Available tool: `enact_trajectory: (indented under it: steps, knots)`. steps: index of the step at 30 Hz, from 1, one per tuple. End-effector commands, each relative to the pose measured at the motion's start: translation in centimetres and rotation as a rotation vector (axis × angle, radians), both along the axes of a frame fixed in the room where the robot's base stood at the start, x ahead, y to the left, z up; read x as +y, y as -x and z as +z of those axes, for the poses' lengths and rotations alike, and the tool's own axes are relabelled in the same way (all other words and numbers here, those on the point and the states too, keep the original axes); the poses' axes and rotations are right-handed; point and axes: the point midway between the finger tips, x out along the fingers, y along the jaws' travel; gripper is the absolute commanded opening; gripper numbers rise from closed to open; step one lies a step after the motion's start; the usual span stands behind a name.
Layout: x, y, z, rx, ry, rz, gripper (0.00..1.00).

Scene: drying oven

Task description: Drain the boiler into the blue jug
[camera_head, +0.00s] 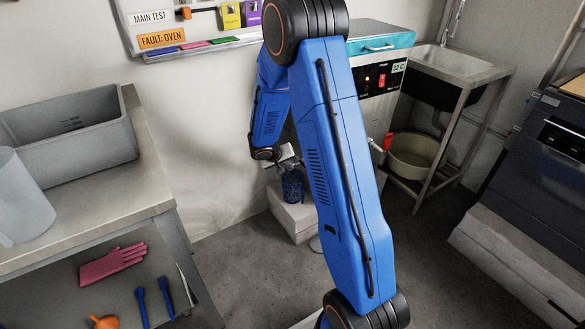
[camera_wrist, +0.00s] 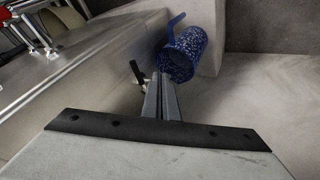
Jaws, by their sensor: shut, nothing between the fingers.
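The blue speckled jug (camera_head: 293,187) stands on a pale block in the head view, partly behind my arm. It also shows in the wrist view (camera_wrist: 184,54), with its blue handle up and to the left. My gripper (camera_wrist: 160,78) is shut and empty, its tips just short of the jug in the picture; I cannot tell whether they touch it. The boiler (camera_head: 383,78) has a teal top, a lit red switch and a small display; my arm hides its lower left part. A tap with a red handle (camera_head: 388,140) shows right of my arm.
The pale block (camera_head: 302,220) rests on the floor. A round basin (camera_head: 412,160) stands under the sink (camera_head: 455,68). A bench with a grey tub (camera_head: 85,145) is at left, a dark oven-like unit (camera_head: 550,145) at right. Floor between is open.

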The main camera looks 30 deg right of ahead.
Motion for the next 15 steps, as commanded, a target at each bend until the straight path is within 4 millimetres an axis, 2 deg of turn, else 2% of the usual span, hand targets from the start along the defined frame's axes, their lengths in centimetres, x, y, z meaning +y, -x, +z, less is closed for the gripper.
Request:
enact_trajectory:
  steps: [15]
  knots:
    - [3.4, 2.6, 5.6, -0.002, -0.001, 0.002, 0.0]
